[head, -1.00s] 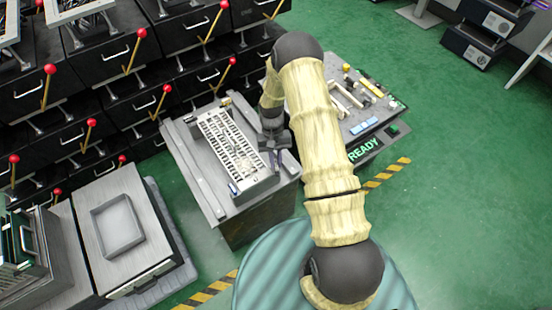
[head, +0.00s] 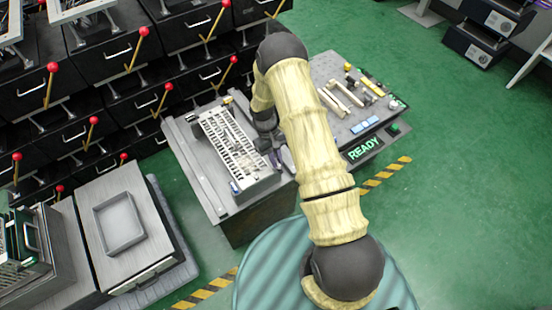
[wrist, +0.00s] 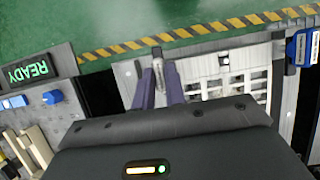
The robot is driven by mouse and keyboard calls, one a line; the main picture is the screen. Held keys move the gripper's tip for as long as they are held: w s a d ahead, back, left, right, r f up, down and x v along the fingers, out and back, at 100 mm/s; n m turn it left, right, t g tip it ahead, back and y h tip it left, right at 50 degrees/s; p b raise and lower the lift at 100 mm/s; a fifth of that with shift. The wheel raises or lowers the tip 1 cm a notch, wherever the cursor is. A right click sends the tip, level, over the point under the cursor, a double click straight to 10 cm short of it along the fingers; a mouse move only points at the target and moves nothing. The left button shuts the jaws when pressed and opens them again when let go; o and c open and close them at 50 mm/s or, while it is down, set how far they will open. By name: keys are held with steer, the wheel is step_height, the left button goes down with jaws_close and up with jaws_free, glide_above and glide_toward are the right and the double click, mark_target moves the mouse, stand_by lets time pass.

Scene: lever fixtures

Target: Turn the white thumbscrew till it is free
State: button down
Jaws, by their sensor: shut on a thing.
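In the wrist view, the two purple fingers of my gripper (wrist: 158,72) reach up the picture to a small pale upright piece with a dark top, the thumbscrew (wrist: 158,66). The fingers are shut on it, one on each side. It stands at the edge of a fixture with a white slotted frame (wrist: 205,90). In the head view, my gripper (head: 281,159) is at the right side of this white slotted frame (head: 228,142), low over the grey bench top. The thumbscrew cannot be made out there.
The grey bench (head: 190,165) carries the fixture. To its right, a panel with a green READY display (head: 363,149) holds small parts. A shallow grey tray (head: 119,223) stands at the left. Black drawers with red-knobbed levers line the back.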

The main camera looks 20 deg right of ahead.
steer(key=shift+w, duration=0.1)
steer(key=c, duration=1.4)
jaws_free()
steer(key=shift+c, duration=0.2)
steer(key=v, duration=1.7)
steer(key=shift+r, duration=0.3)
steer(key=shift+a, duration=0.1)
